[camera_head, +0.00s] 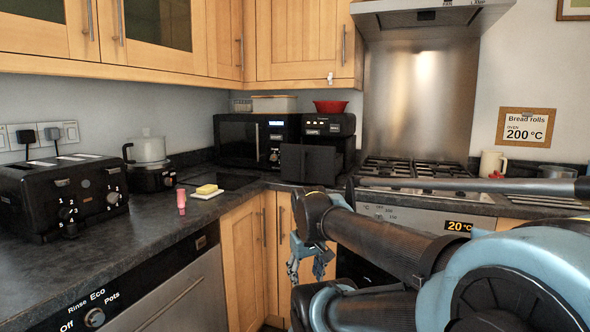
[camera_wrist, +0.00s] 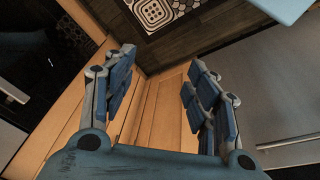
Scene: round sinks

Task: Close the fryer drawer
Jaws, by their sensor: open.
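The fryer (camera_head: 329,124) is a black box with a lit front panel, standing in the counter's back corner beside the microwave. Its dark drawer (camera_head: 317,163) appears pulled out toward the front, below the panel. My gripper (camera_head: 311,262) hangs low in front of the wooden cupboard doors, below the counter top and apart from the fryer. In the wrist view its two blue fingers (camera_wrist: 160,88) are spread with nothing between them. The fryer is not visible in the wrist view.
A yellow sponge (camera_head: 206,189), a pink bottle (camera_head: 181,202) and a toaster (camera_head: 62,192) are on the left counter. The stove (camera_head: 415,172) is at the right.

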